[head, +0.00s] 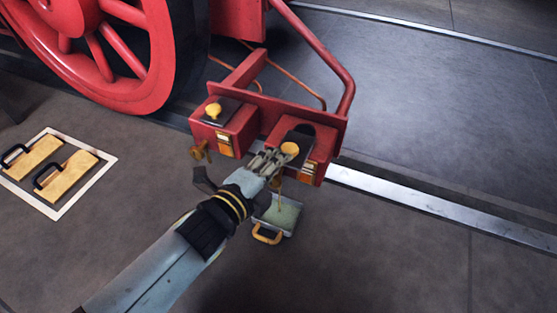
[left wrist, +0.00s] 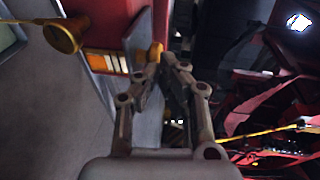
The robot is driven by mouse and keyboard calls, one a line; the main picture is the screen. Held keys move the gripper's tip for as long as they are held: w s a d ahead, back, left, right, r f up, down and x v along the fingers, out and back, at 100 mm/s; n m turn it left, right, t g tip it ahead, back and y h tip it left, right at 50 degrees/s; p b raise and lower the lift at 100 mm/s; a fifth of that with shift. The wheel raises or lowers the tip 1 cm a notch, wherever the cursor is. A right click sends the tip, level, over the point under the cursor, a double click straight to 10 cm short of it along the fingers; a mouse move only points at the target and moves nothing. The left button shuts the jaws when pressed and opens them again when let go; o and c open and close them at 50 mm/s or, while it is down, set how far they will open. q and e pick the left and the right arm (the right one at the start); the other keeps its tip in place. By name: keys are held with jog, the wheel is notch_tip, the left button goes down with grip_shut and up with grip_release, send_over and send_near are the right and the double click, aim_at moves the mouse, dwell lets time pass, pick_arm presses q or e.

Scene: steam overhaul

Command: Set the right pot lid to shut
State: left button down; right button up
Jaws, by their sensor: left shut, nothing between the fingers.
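Two red pots sit side by side at the end of a red frame. The right pot (head: 311,174) carries a dark lid with a yellow knob (head: 290,148); a dark rounded area shows behind the knob, and I cannot tell whether it is an opening. My left gripper (head: 274,156) is shut and empty, its fingertips just left of this knob. In the left wrist view its fingertips (left wrist: 168,66) are close to an orange knob (left wrist: 156,52) on a grey plate; contact is unclear. The left pot (head: 238,128) has a dark lid with a yellow knob (head: 213,110). My right gripper is not in view.
A tray with a yellow handle (head: 267,234) is on the floor below the right pot, partly behind my arm. Brass taps (head: 200,151) stick out in front. A red wheel (head: 160,50) stands behind left.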

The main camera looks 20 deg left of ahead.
aim_at(289, 139)
pick_arm(q)
jog(key=shift+w+d, duration=0.1)
jog(key=shift+w, duration=0.25)
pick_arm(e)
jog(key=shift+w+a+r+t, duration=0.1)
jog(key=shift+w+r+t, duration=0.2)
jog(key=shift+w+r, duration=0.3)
